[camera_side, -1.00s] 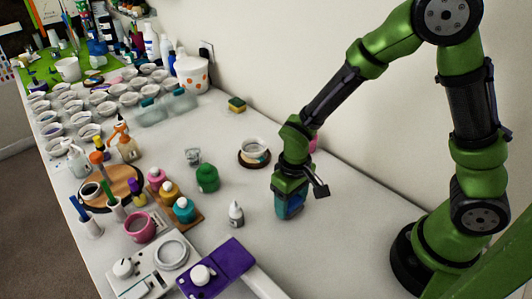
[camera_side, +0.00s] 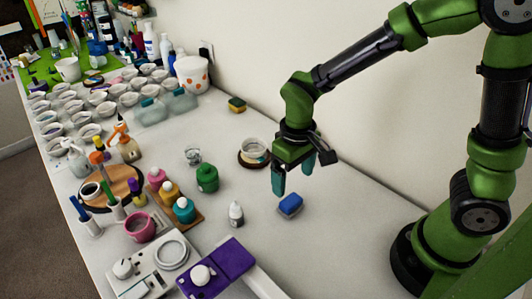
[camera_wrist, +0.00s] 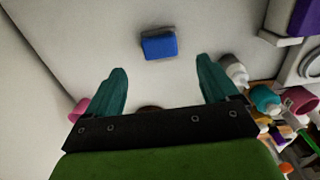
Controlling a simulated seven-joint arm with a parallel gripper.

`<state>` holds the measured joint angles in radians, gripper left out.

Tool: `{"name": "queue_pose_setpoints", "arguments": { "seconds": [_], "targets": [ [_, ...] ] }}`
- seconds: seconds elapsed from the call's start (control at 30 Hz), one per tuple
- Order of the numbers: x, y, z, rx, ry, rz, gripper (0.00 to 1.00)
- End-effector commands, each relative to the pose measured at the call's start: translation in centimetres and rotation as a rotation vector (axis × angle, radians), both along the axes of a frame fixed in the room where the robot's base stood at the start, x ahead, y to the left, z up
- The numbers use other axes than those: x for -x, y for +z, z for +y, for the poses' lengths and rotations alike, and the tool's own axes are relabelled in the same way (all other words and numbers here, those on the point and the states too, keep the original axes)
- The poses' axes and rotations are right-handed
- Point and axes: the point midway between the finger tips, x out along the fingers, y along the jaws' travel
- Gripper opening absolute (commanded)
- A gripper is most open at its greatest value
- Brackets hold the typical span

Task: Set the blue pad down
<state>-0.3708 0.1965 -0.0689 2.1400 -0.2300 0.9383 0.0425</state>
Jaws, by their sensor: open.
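The blue pad (camera_side: 290,205) is a small block lying on the white table, below and a little to the right of my gripper in the side view. In the wrist view the blue pad (camera_wrist: 159,43) lies ahead of the fingertips, roughly centred between them. My gripper (camera_side: 294,178) is raised above the table with its teal fingers apart and nothing between them. The open fingers of my gripper (camera_wrist: 162,75) also show in the wrist view, clear of the pad.
A small white bottle (camera_side: 236,214) stands left of the pad. A green bottle (camera_side: 207,178) and a dark coaster with a cup (camera_side: 254,153) stand farther left. A purple pad (camera_side: 217,268) lies near the front. The table right of the blue pad is clear.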

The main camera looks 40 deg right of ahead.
Motion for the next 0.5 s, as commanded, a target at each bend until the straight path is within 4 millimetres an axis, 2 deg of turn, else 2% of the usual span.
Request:
{"name": "queue_pose_setpoints", "arguments": {
  "seconds": [0.1, 0.37, 0.5],
  "targets": [
    [-0.1, 2.0, 0.0, -0.001, 0.001, -0.004, 0.87],
    [0.3, 4.8, -0.5, -0.024, -0.024, -0.032, 0.87],
    [1.5, 8.2, -2.2, -0.099, -0.100, -0.145, 0.87]
  ]
}}
